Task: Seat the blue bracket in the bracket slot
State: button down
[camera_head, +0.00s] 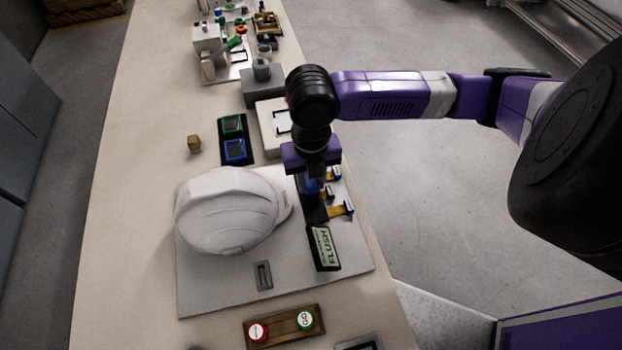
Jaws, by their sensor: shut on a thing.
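My gripper (314,176) points down over the right rear of the grey plate, shut on the blue bracket (312,187). Only a small blue part of the bracket shows below the purple gripper body; the fingers and the rest are hard to make out. It is over or in a dark strip, and I cannot tell whether it touches. A small dark slot (264,275) in a grey block lies at the front of the plate, apart from the gripper. It looks empty, and I cannot tell if it is the bracket slot.
A white helmet shell (228,211) sits on the grey plate (205,290), left of the gripper. Yellow-and-blue parts (341,209) stand close at right. A display reading FLUSH (324,247) stands in front. A wooden button box (284,327) lies nearest.

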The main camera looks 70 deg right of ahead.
jog(key=shift+f+b, duration=0.55)
jog(key=shift+f, duration=0.15)
dwell(0.5)
dwell(0.5)
jog(key=c, duration=1)
grip_release()
notch_tip(320, 180, up, 8)
jog(key=shift+f, duration=0.1)
